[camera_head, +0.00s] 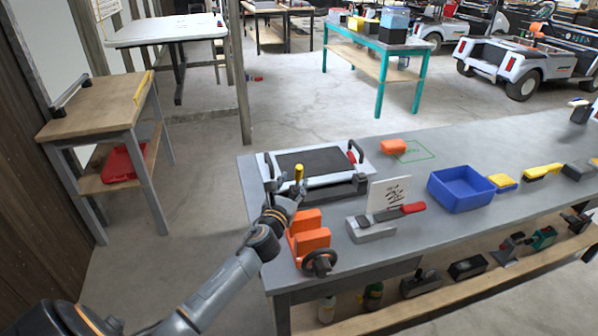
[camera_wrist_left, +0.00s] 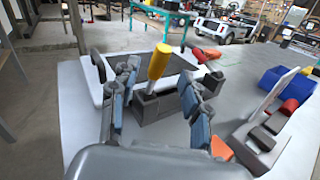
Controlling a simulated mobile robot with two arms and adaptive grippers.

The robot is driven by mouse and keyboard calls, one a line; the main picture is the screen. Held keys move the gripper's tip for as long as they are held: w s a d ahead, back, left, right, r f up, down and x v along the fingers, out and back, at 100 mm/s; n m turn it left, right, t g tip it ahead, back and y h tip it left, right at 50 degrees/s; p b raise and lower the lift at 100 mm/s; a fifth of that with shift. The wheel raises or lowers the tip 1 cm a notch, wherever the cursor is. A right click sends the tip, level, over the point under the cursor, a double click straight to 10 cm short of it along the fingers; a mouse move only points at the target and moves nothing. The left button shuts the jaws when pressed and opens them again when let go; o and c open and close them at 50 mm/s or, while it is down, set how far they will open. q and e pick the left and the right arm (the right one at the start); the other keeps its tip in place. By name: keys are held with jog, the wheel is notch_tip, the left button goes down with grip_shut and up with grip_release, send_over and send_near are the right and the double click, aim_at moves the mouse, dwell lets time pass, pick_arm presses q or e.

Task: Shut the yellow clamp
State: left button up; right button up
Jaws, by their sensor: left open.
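The yellow clamp handle (camera_head: 299,174) stands nearly upright at the near left edge of a white frame with a dark panel (camera_head: 310,163) on the grey bench. In the left wrist view the yellow handle (camera_wrist_left: 159,61) rises, slightly tilted, from a grey clamp base (camera_wrist_left: 160,104). My left gripper (camera_head: 291,190) is open at the handle. In the left wrist view its two blue-padded fingers (camera_wrist_left: 152,105) stand on either side of the clamp, apart from the yellow grip. I cannot tell whether a finger touches the clamp. My right gripper is in neither view.
Near my left arm are orange blocks with a black wheel (camera_head: 310,238). A red-handled clamp (camera_head: 385,220) with an upright card stands right of it. A blue bin (camera_head: 460,189) and an orange block (camera_head: 393,146) lie farther along the bench (camera_head: 450,150). A wooden side table (camera_head: 100,108) stands left.

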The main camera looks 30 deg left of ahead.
aim_at(297, 174)
pick_arm(q)
jog(key=x, duration=0.4)
jog(key=shift+w, duration=0.3)
jog(key=shift+w+a, duration=0.15)
jog(key=shift+w, duration=0.2)
jog(key=shift+w+a, duration=0.1)
jog(key=shift+w, duration=0.2)
jog(key=shift+c, duration=0.7)
jog(key=c, duration=0.7)
grip_shut()
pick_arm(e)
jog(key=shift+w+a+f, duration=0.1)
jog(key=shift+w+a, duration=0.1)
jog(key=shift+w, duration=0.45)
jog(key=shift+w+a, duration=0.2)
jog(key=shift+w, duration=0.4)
